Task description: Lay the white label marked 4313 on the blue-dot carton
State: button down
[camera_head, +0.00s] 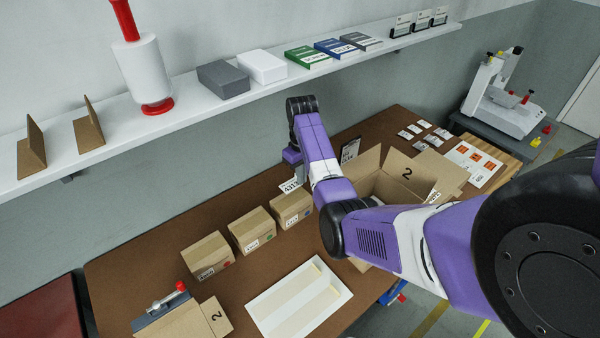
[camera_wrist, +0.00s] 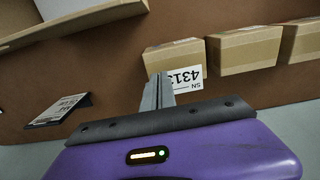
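The white label marked 4313 (camera_head: 291,185) is at the end of my gripper (camera_head: 291,158). In the wrist view the label (camera_wrist: 188,78) sticks out to one side of my fingers (camera_wrist: 158,88), which are shut on its edge. It appears upside down there and overlaps the near side of a carton in the picture; contact cannot be told. The blue-dot carton (camera_head: 291,210) is the rightmost of three small brown cartons, just below the label in the head view. It also shows in the wrist view (camera_wrist: 176,54), partly hidden by the label.
The green-dot carton (camera_head: 251,231) and the red-dot carton (camera_head: 207,255) stand in a row to the left. A large open box (camera_head: 372,180) stands right, partly behind my arm. A white tray (camera_head: 299,298) lies in front. A shelf (camera_head: 195,110) runs above the table.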

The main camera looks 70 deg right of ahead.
aim_at(302, 197)
jog(key=shift+f, duration=1.1)
notch_tip(302, 197, down, 4)
jog(key=b, duration=0.4)
jog(key=shift+f, duration=0.1)
jog(key=shift+f, duration=0.2)
jog(key=c, duration=2.1)
grip_release()
jog(key=o, duration=0.5)
jog(key=shift+r+b, duration=0.3)
jog(key=shift+r, duration=3.6)
